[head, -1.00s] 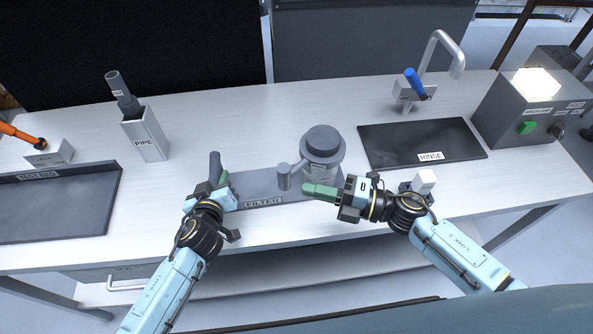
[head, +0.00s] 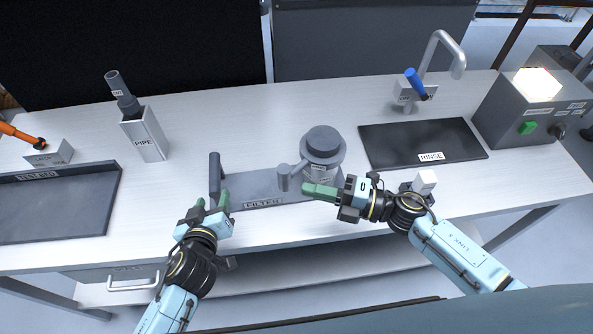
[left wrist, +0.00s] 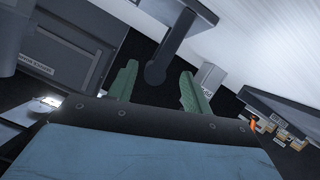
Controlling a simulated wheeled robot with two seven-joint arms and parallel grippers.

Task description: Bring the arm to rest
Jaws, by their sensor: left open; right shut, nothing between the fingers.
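My left gripper (head: 212,202) is open and empty, at the front edge of the table. It is just in front of a dark upright post (head: 215,175) at the left end of the grey FILTER tray (head: 263,203). In the left wrist view the green fingers (left wrist: 160,88) are apart, and the dark post (left wrist: 172,45) shows beyond and between them, apart from them. My right gripper (head: 308,190) is shut and empty, pointing left in front of the grey round filter housing (head: 322,150).
A PIPE holder (head: 145,138) stands at the back left, with a dark test bed tray (head: 60,205) at far left. A RINSE mat (head: 420,142), a tap (head: 440,50) and a grey box with a green button (head: 527,128) are at the right.

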